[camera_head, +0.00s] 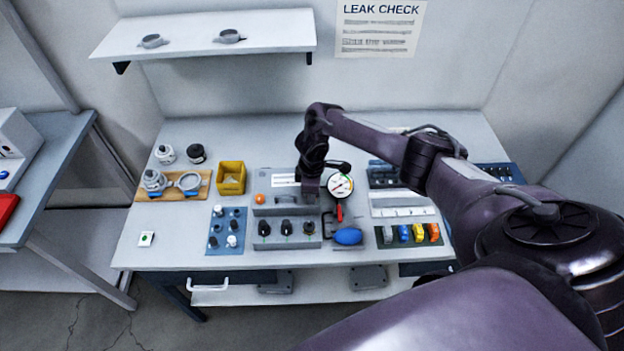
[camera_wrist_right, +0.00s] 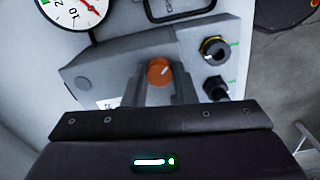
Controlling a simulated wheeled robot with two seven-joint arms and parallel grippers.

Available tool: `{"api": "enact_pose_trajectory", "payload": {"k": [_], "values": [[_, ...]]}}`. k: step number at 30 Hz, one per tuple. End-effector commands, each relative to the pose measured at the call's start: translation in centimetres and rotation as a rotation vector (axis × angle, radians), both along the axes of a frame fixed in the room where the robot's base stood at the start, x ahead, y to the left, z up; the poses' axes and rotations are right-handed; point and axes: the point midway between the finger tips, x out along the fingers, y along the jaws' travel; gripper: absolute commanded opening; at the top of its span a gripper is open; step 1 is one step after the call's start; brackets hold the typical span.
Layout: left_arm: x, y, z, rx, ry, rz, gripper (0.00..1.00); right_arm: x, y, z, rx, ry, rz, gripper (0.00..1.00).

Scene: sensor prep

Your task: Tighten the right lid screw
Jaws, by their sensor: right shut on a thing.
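The right lid screw is an orange round head with a pale slot mark, seen in the right wrist view (camera_wrist_right: 159,71) between the two fingers. It sits on the lid of a grey box (camera_head: 275,211); in the head view my gripper hides it. A second orange screw (camera_head: 260,199) shows at the lid's left end. My right gripper (camera_head: 311,190) points down at the right end of the lid and is shut on the right screw. My left gripper is not in view.
A pressure gauge (camera_head: 340,186) stands just right of the gripper, with a blue bulb (camera_head: 348,236) in front. Black knobs (camera_head: 286,226) line the box front. A yellow bin (camera_head: 231,177) and a wooden board (camera_head: 201,192) stand left. The table's front left is mostly clear.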

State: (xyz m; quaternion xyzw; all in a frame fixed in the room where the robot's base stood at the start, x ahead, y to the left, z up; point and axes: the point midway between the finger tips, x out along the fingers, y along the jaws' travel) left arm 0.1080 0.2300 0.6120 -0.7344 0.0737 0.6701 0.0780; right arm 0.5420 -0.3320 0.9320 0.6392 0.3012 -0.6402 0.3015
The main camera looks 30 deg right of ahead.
Motion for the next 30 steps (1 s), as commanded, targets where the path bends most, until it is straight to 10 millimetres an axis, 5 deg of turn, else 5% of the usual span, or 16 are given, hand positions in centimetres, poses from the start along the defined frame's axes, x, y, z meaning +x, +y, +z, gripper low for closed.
{"api": "enact_pose_trajectory", "payload": {"k": [18,30], "values": [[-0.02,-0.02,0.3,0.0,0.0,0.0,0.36,0.1,0.03,0.04,0.002,-0.004,-0.555,0.02],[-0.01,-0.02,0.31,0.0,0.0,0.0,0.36,0.13,0.05,0.09,0.002,-0.004,-0.744,0.02]]}}
